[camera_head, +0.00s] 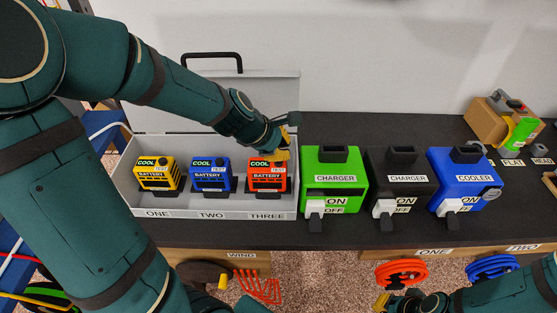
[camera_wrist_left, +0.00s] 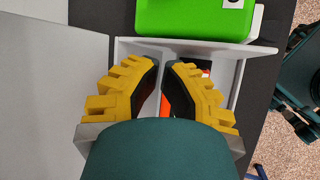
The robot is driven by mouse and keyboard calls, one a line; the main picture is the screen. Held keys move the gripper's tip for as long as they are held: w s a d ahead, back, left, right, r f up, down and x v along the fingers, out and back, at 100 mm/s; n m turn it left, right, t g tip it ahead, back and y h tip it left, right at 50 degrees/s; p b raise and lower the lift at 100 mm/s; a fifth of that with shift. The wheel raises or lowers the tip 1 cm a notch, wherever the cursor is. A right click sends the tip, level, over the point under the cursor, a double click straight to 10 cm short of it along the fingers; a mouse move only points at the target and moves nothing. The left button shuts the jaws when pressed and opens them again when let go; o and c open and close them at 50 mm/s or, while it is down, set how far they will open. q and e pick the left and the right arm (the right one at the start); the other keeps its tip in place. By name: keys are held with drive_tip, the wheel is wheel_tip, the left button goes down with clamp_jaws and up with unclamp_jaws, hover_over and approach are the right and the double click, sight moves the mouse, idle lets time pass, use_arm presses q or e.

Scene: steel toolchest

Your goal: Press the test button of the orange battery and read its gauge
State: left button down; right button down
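The orange battery (camera_head: 267,184) stands in the THREE place of the grey tray (camera_head: 225,212). Its upper front shows the word COOL and a partly covered TEST label; no clear gauge reading can be made out. My left gripper (camera_head: 281,152) is just above and behind its top right corner; contact cannot be judged. In the left wrist view, my left gripper's yellow fingers (camera_wrist_left: 161,64) are partly open with a narrow gap, and mostly hide the orange battery (camera_wrist_left: 206,73). My right gripper (camera_head: 380,303) shows only partly at the bottom edge, its opening unclear.
The yellow battery (camera_head: 158,184) and blue battery (camera_head: 211,186) stand left of the orange one. The green charger (camera_head: 335,165) is close right of the tray, then a black charger (camera_head: 402,163) and blue cooler (camera_head: 467,163). The dark bench front (camera_head: 270,234) is clear.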

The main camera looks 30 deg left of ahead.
use_arm(q)
drive_tip(key=shift+f+b, duration=0.4)
drive_tip(key=shift+f, duration=0.05)
idle(0.4)
idle(0.3)
drive_tip(key=shift+r+p, duration=0.9)
drive_tip(key=shift+p, duration=0.05)
wheel_tip(320, 180, up, 5)
drive_tip(key=p, duration=0.5)
idle(0.6)
